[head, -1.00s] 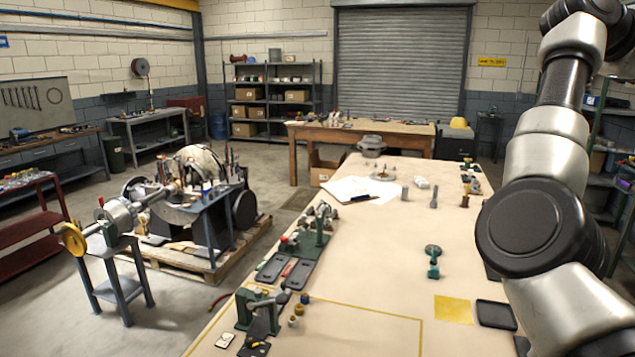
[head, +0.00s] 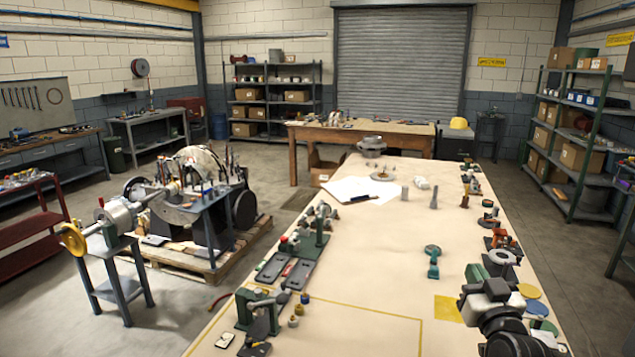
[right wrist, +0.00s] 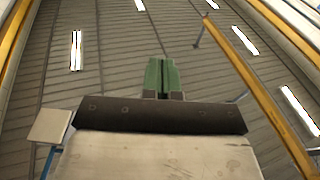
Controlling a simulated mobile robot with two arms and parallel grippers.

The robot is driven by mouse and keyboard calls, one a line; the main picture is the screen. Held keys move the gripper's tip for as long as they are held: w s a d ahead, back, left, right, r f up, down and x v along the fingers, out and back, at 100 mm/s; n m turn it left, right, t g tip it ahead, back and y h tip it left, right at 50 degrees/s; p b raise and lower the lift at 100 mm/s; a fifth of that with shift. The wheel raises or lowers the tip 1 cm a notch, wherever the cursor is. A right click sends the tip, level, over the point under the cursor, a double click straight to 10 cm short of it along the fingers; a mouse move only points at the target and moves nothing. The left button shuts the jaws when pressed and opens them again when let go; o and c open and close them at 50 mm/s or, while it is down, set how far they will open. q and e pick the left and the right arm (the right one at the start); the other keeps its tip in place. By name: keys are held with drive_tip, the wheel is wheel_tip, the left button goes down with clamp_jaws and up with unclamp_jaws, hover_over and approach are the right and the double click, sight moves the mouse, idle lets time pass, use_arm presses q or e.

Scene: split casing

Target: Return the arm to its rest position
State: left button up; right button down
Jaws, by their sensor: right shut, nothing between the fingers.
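My right gripper (head: 495,288) is at the lower right of the head view, above the table's right side, with its dark wrist below it. Its green fingers also show in the right wrist view (right wrist: 162,78), pressed together with nothing between them. Behind them in that view are the ceiling and its lights, so the gripper points upward. The rest of my right arm is mostly out of the head view. My left gripper is not in view.
The long table (head: 385,270) holds a green-based fixture (head: 262,313), a small teal stand (head: 433,262) and several parts along its right edge. A yellow disc (head: 528,291) lies close to my right gripper. The table's middle is mostly clear. A shelf (head: 578,140) stands at right.

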drive_tip(key=s+a+f+n+g+y, duration=0.1)
drive_tip(key=s+a+f+g, duration=0.35)
drive_tip(key=s+f, duration=0.45)
drive_tip(key=s+a+f+n+g+y, duration=0.1)
drive_tip(key=s+a+f+g, duration=0.2)
drive_tip(key=s+f+g, duration=0.5)
drive_tip(key=s+a+f+g+h, duration=0.15)
drive_tip(key=s+f, duration=0.25)
drive_tip(key=s, duration=0.5)
drive_tip(key=s+f+g, duration=0.3)
drive_tip(key=s+f, duration=0.1)
drive_tip(key=s, duration=0.6)
wheel_tip(320, 180, down, 32)
drive_tip(key=b, duration=0.7)
drive_tip(key=s+d+f+g+b, duration=0.1)
drive_tip(key=s+f+b, duration=0.2)
drive_tip(key=s+f, duration=0.5)
drive_tip(key=s+d+f+g+b, duration=0.1)
drive_tip(key=s+f, duration=0.7)
drive_tip(key=f, duration=0.8)
drive_tip(key=d+b, duration=0.1)
drive_tip(key=b, duration=0.1)
drive_tip(key=shift+s+b, duration=0.3)
drive_tip(key=shift+b, duration=0.1)
